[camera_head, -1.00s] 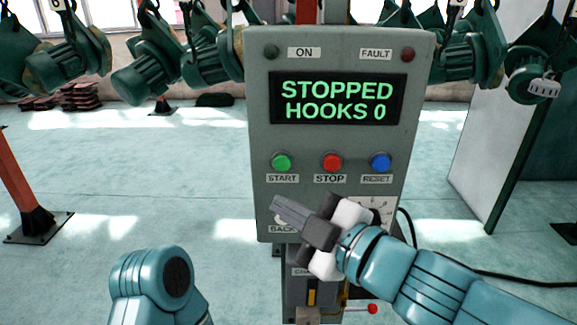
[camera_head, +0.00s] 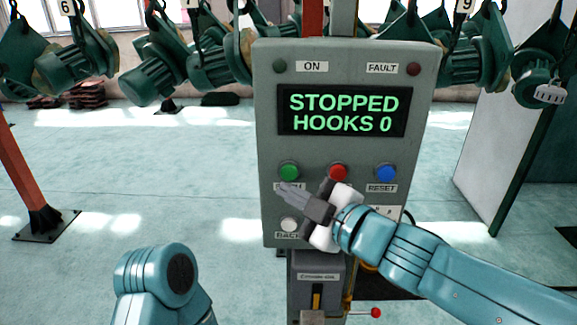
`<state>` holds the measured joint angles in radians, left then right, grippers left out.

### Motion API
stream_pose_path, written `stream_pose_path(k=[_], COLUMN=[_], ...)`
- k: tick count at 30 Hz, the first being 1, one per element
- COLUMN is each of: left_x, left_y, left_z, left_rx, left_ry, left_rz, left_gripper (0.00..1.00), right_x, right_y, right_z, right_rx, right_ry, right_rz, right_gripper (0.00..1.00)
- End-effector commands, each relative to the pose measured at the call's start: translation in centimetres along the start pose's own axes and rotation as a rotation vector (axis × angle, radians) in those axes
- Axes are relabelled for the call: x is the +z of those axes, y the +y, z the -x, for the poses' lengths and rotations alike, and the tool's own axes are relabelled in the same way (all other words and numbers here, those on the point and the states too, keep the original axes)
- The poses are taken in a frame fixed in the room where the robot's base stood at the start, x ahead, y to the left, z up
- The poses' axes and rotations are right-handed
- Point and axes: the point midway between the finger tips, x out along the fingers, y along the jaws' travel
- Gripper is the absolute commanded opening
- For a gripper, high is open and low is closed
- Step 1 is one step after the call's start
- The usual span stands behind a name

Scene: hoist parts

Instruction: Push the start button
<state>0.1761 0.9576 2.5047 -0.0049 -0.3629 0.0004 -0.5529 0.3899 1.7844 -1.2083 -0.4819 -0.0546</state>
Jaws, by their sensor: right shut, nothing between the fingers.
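The green start button (camera_head: 289,171) is at the left of a row on the grey control panel (camera_head: 268,130). Its label below is mostly covered by my right gripper (camera_head: 284,188). That gripper is shut and empty, its fingertips just below the green button in the picture; I cannot tell if they touch the panel. The red stop button (camera_head: 338,172) and the blue reset button (camera_head: 386,173) sit to the right. The display (camera_head: 342,110) reads STOPPED, HOOKS 0. My left arm shows at the lower left, but its gripper is not in view.
A white button (camera_head: 289,224) labelled BACK sits below the green one. Green hoist parts (camera_head: 160,70) hang in a row behind the panel. A red-tipped lever (camera_head: 375,312) sticks out below. An orange post (camera_head: 25,180) stands at the left.

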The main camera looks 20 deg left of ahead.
Motion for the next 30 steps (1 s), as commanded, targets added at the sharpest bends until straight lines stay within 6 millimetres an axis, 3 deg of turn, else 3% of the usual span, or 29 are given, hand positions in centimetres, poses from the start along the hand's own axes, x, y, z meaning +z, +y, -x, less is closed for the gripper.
stream_pose_path(k=[7,30], left_x=[0.0,0.0], left_y=[0.5,0.5], left_z=[1.4,1.4], left_rx=[0.0,0.0], left_ry=[0.0,0.0], left_rz=[0.0,0.0], left_gripper=[0.43,0.43], right_x=[0.9,1.1], right_y=[1.1,1.1], right_z=[-1.4,-1.6], right_rx=[0.0,0.0], right_ry=[0.0,0.0], right_rz=[0.0,0.001], right_gripper=[0.0,0.0])
